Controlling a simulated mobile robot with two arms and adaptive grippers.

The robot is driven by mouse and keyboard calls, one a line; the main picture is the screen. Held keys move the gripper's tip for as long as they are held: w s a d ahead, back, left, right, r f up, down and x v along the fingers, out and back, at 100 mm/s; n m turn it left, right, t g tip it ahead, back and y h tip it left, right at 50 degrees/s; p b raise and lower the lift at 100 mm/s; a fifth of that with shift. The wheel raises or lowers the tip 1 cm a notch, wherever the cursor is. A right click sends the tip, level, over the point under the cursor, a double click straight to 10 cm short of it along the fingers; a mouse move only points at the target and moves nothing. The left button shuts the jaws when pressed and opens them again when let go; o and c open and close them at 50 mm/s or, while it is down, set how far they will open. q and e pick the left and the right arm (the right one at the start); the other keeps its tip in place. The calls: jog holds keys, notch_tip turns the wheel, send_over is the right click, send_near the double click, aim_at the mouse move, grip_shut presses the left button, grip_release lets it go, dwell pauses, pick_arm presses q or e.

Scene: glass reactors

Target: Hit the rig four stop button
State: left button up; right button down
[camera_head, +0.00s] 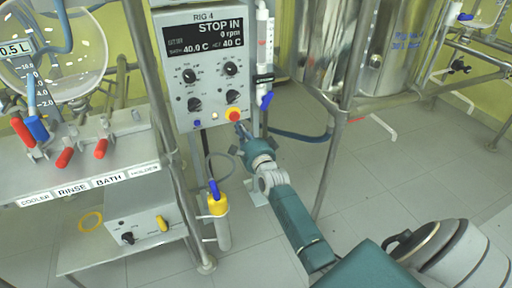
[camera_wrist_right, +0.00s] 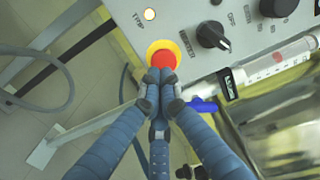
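The rig four control box (camera_head: 203,62) has a display (camera_head: 205,37) reading "STOP IN", 0 rpm, 40.0 C and 40 C. The red stop button (camera_head: 234,114) with its yellow collar sits at the box's lower right corner. It also shows in the right wrist view (camera_wrist_right: 163,60). My right gripper (camera_head: 241,129) is just below the button, fingers pointing at it. In the wrist view its fingers (camera_wrist_right: 160,78) are together and empty, their tips overlapping the button's lower edge; they look to be touching it. My left gripper is not in view.
Dark knobs (camera_head: 232,97) and a small blue button (camera_head: 197,123) share the panel. A white syringe-like tube with a blue tap (camera_head: 266,101) stands right of the box. A glass vessel (camera_head: 50,55) and labelled shelf (camera_head: 90,183) are at left, steel vessels (camera_head: 398,50) at right.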

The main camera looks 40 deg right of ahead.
pick_arm(q)
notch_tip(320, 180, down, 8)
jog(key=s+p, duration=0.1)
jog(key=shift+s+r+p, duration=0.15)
jog(key=shift+p, duration=0.25)
pick_arm(e)
jog(key=v, duration=1)
jog(key=shift+s, duration=0.25)
jog(key=shift+a+f, duration=0.1)
jog(key=shift+f, duration=0.05)
